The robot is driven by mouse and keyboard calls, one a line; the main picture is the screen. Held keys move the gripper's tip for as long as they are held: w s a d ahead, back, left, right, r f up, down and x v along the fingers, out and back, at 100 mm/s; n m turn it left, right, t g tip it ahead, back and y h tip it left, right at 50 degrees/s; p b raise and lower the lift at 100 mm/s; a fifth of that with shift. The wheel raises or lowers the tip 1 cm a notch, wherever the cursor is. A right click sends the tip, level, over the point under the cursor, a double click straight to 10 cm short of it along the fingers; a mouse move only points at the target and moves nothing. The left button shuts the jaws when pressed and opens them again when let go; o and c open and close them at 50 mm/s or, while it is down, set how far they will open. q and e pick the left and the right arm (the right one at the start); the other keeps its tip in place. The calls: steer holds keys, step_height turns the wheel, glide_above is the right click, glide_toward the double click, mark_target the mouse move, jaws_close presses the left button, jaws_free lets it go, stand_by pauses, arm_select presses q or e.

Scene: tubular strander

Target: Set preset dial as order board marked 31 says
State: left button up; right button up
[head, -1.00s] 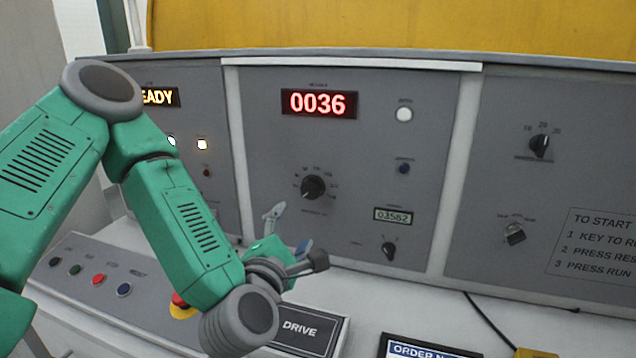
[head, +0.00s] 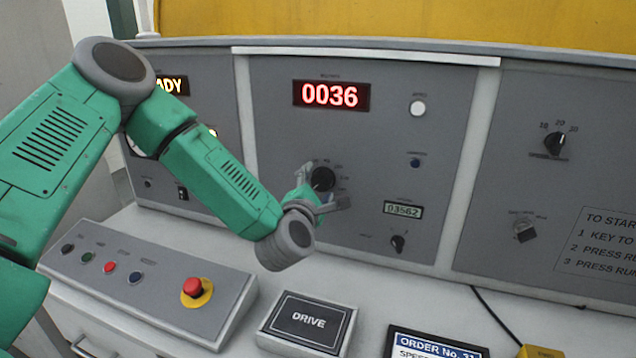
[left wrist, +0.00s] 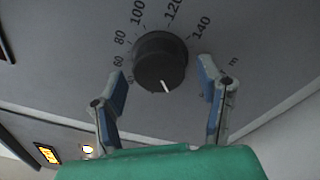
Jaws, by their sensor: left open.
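The preset dial (head: 322,179) is a black round knob on the middle grey panel, below a red display (head: 331,95) reading 0036. In the left wrist view the dial (left wrist: 160,62) has a scale with 60, 80, 100, 120 and 140 readable, and its white pointer line faces down, away from the numbers. My left gripper (head: 318,188) is open in front of the dial; in the left wrist view its blue-padded fingers (left wrist: 162,98) stand apart on either side of and below the knob. The order board (head: 437,345) reads ORDER No. 31; its lower lines are cut off. My right gripper is out of view.
A small selector knob (head: 397,243) and a counter window (head: 403,210) sit right of the dial. A red emergency button (head: 194,288) stands on the sloped button box. A DRIVE plate (head: 308,321) lies on the desk. Another knob (head: 555,143) is on the right panel.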

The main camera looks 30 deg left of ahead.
arm_select(q)
steer(key=shift+w, duration=0.15)
steer(key=shift+d+r, duration=0.1)
steer(key=shift+d, duration=0.35)
steer(key=shift+d+r, duration=0.1)
steer(key=shift+d, duration=0.1)
steer(key=shift+c, duration=1.2)
steer(key=shift+d, duration=0.1)
steer(key=c, duration=0.9)
steer(key=shift+a, duration=0.2)
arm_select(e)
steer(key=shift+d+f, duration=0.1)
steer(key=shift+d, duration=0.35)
